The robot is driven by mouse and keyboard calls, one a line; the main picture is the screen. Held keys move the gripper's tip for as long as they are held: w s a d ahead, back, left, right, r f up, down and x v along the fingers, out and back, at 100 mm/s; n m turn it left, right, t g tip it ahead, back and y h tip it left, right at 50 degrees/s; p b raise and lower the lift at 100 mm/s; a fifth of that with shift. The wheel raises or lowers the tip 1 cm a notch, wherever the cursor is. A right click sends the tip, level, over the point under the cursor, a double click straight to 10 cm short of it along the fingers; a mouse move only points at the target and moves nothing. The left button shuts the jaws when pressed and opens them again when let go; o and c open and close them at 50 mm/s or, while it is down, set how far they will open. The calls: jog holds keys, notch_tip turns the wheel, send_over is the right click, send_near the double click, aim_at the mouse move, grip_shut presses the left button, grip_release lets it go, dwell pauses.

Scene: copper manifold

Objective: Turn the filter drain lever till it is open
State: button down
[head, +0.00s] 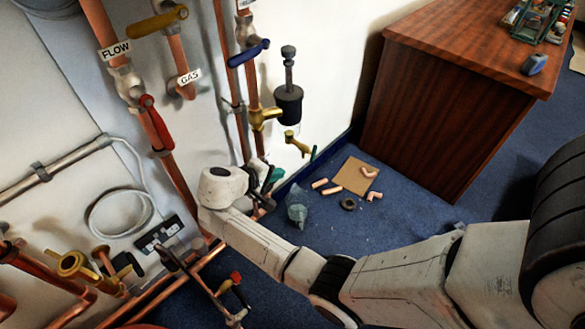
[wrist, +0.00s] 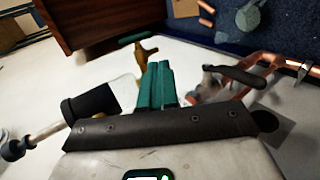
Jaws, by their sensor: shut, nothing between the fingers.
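The filter (head: 289,104) hangs by the white wall, with a black body and a clear bowl under it. In the wrist view the filter (wrist: 92,102) is at left. Its brass drain valve (head: 295,143) is below the bowl, and the green drain lever (head: 312,153) is beside it. In the wrist view the lever (wrist: 134,38) lies roughly crosswise at the end of the brass drain valve (wrist: 146,54). My gripper (wrist: 160,66) has green fingers, shut and empty, pointing toward the valve; contact cannot be told. In the head view my gripper (head: 272,178) is low and left of the lever.
Copper pipes carry a blue lever (head: 248,53) and a red lever (head: 155,122). A black-handled lever (wrist: 238,75) is right of my fingers. A wooden desk (head: 440,100) stands at right. Cardboard (head: 355,176) and pipe scraps lie on blue carpet.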

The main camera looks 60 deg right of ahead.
notch_tip(320, 180, down, 3)
jog(key=g+h+b, duration=0.1)
jog(key=h+b, duration=0.1)
jog(key=b, duration=0.2)
jog(key=h+b, duration=0.2)
jog(key=b, duration=0.4)
send_near(311, 162)
jog(key=x, duration=0.7)
jog(key=shift+w+r, duration=0.15)
jog(key=shift+r, duration=0.25)
jog(key=shift+d+f, duration=0.35)
jog(key=shift+d, duration=0.05)
jog(key=shift+f, duration=0.15)
jog(key=shift+d, duration=0.1)
jog(key=shift+s, duration=0.2)
